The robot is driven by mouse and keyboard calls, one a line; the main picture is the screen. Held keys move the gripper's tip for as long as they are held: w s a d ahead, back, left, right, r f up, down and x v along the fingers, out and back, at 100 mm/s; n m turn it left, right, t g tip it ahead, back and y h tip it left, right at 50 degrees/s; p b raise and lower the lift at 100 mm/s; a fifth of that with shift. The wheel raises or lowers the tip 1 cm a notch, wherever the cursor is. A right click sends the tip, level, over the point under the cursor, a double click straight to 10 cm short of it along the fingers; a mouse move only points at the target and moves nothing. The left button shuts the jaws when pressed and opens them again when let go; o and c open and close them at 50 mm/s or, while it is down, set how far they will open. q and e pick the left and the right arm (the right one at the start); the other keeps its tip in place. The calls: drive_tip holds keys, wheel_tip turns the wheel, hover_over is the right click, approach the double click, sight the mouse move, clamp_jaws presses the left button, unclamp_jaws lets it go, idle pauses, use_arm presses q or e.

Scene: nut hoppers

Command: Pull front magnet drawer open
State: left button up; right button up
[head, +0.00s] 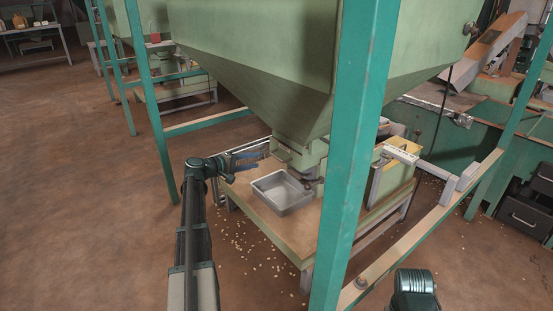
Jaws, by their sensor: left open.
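The large green hopper (255,60) narrows to an outlet box (303,152) above a wooden-topped stand. A small green ledge (281,152) sticks out at the outlet's left side; it may be the front of the magnet drawer, but I cannot tell it clearly at this size. My left gripper (246,161) is open, left of the outlet and above the stand's back left edge. Its fingers point right toward the outlet, with a gap to the ledge and nothing between them. My right gripper is not in view.
A grey metal tray (283,192) sits on the stand's top (260,213) below the outlet. Nuts lie scattered on the floor; open floor (80,200) is at left.

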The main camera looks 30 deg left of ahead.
sight(276, 157)
use_arm(q)
drive_tip(key=b+x, duration=0.2)
drive_tip(key=x, duration=0.9)
clamp_jaws()
idle(1.2)
